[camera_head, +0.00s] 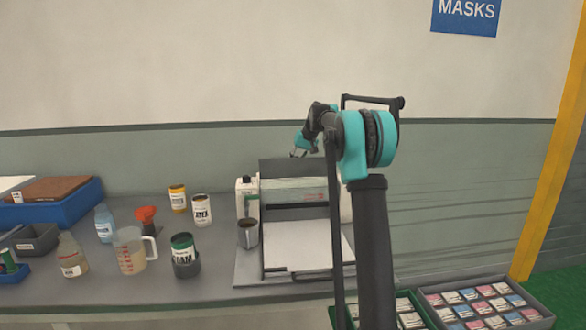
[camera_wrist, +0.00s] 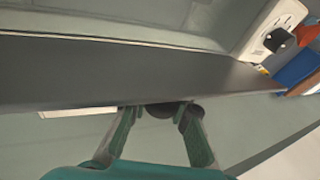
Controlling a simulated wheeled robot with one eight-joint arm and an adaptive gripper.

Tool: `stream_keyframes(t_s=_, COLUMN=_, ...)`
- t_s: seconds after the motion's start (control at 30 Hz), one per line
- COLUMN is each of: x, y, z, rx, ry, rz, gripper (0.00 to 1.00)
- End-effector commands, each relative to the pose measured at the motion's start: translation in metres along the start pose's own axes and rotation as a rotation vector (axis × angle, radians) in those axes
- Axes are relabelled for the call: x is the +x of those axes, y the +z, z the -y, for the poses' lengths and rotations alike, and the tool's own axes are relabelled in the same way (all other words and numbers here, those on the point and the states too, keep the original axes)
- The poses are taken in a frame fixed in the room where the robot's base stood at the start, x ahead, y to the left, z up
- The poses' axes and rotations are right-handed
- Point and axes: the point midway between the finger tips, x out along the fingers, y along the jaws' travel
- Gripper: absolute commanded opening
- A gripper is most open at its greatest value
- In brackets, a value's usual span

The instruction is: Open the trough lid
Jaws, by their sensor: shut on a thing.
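The trough lid (camera_head: 285,167) is a dark grey panel at the top of the bench machine in the head view. In the wrist view the lid (camera_wrist: 110,75) crosses the picture as a wide dark band. My gripper (camera_head: 299,152) is at the lid's upper edge, partly hidden by my arm in the head view. In the wrist view my gripper (camera_wrist: 158,112) has its two fingers on either side of a dark rounded knob at the lid's edge and is shut on it. The pale trough area (camera_head: 290,190) shows below the lid. The lid's exact tilt is hard to tell.
A white tray surface (camera_head: 300,245) lies in front of the trough. A metal cup (camera_head: 248,236) and a white box (camera_head: 242,186) stand at its left. Jars, a measuring jug (camera_head: 130,254) and blue bins (camera_head: 60,208) are further left. The wall is behind.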

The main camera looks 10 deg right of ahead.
Motion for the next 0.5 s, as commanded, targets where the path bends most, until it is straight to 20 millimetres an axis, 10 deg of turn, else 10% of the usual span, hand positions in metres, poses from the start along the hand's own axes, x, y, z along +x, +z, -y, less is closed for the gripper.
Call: stream_keyframes(t_s=0.5, x=0.0090, y=-0.0104, z=-0.0034, rx=0.099, ry=0.000, rz=0.243, gripper=0.00)
